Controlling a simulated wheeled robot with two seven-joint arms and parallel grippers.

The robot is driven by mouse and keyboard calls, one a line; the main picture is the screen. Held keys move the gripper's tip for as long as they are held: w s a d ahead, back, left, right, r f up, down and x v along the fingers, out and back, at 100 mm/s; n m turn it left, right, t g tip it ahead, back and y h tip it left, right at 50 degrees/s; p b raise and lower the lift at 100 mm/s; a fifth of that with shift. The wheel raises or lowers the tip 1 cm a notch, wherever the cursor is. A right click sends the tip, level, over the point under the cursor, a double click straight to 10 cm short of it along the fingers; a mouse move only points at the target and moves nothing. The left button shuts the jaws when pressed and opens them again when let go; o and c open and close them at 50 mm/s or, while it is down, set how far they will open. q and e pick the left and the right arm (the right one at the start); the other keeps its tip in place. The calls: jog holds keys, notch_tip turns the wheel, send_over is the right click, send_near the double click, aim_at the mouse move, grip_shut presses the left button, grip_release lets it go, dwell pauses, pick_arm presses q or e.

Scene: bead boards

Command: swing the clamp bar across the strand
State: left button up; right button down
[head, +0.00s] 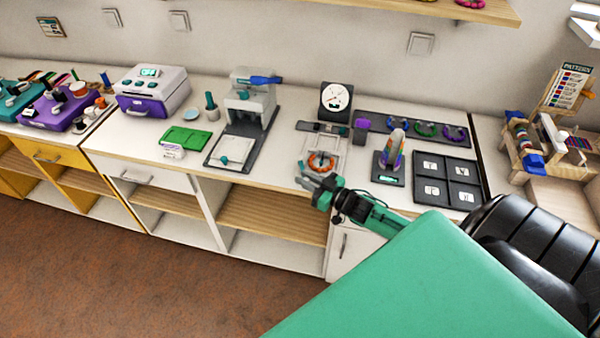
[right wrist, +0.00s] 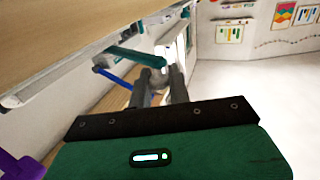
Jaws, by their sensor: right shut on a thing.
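My right gripper (head: 303,176) is at the front left corner of a white-framed bead board (head: 336,145) on the counter. It is shut on a small piece there, most likely the end of the clamp bar; the fingers mostly hide it. An orange ring-shaped strand (head: 322,163) lies on the board just beyond the fingertips. In the right wrist view the two fingers (right wrist: 160,76) close around a small grey part, and a teal rod (right wrist: 135,55) runs up to it from the left. My left gripper is not in view.
A grey press with a blue lever (head: 262,80) stands left of the board. A round dial (head: 336,98) stands behind it. To the right are a small black stand (head: 388,170) and a dark compartment tray (head: 446,164).

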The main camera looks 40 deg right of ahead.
jog(key=shift+s+d+n+g+y+b, duration=0.25)
jog(key=shift+d+n+g+y+b, duration=0.35)
jog(key=shift+y, duration=0.4)
jog(key=shift+s+d+n+g+y+b, duration=0.2)
jog(key=shift+d+n+g+y+b, duration=0.3)
jog(key=shift+d+n+y, duration=0.4)
jog(key=shift+a, duration=0.15)
jog(key=c, duration=1.4)
grip_release()
jog(key=b+v, duration=0.2)
jog(key=v, duration=1.1)
jog(key=shift+s+d+f, duration=0.15)
jog(key=shift+s+d, duration=0.1)
jog(key=shift+s, duration=0.05)
jog(key=shift+c, duration=0.5)
